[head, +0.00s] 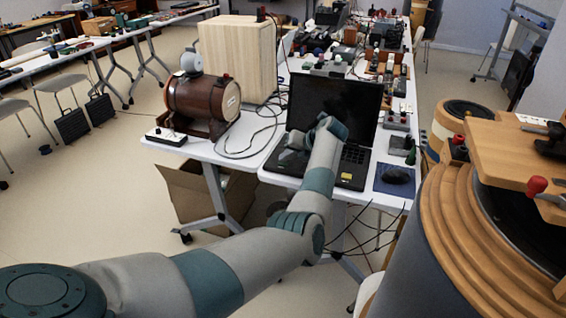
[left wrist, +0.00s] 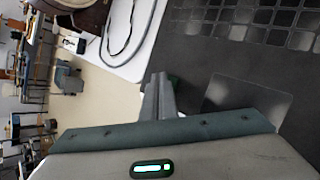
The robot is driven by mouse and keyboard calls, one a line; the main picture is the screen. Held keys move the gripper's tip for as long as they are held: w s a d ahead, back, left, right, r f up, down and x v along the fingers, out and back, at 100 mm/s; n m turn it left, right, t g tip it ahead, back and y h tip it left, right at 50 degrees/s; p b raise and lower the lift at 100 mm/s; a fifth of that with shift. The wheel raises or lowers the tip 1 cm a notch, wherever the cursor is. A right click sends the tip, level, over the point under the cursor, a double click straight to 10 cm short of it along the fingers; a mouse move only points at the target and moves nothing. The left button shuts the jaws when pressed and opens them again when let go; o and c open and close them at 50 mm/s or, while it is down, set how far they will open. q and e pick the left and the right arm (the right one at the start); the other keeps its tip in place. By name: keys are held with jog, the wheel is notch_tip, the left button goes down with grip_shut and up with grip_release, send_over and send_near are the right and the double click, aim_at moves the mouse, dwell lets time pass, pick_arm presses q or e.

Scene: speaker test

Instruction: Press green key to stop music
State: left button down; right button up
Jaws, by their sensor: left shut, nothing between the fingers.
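A black laptop (head: 336,105) stands open on the white table, its screen dark. Its keyboard (left wrist: 250,22) and touchpad (left wrist: 245,98) show in the left wrist view. My left gripper (head: 289,149) is at the left side of the laptop base, partly hidden by my wrist. In the left wrist view the fingers (left wrist: 158,80) are shut and empty, in front of the laptop's edge. A small dark green patch (left wrist: 174,82) shows beside the fingers; I cannot tell whether it is the green key. No green key stands out on the keyboard in the head view. My right gripper is not in view.
A brown barrel-shaped speaker (head: 203,103) and a wooden box (head: 237,55) stand left of the laptop. Loose cables lie between them. A mouse (head: 397,175) is on a dark mat at right. A round wooden thing (head: 455,225) fills the right foreground.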

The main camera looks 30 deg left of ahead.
aim_at(286, 164)
pick_arm(q)
jog(key=shift+r, duration=0.15)
jog(key=shift+r+p, duration=0.45)
jog(key=shift+r, duration=0.2)
notch_tip(286, 164, up, 6)
jog(key=p, duration=0.3)
dwell(0.5)
dwell(1.3)
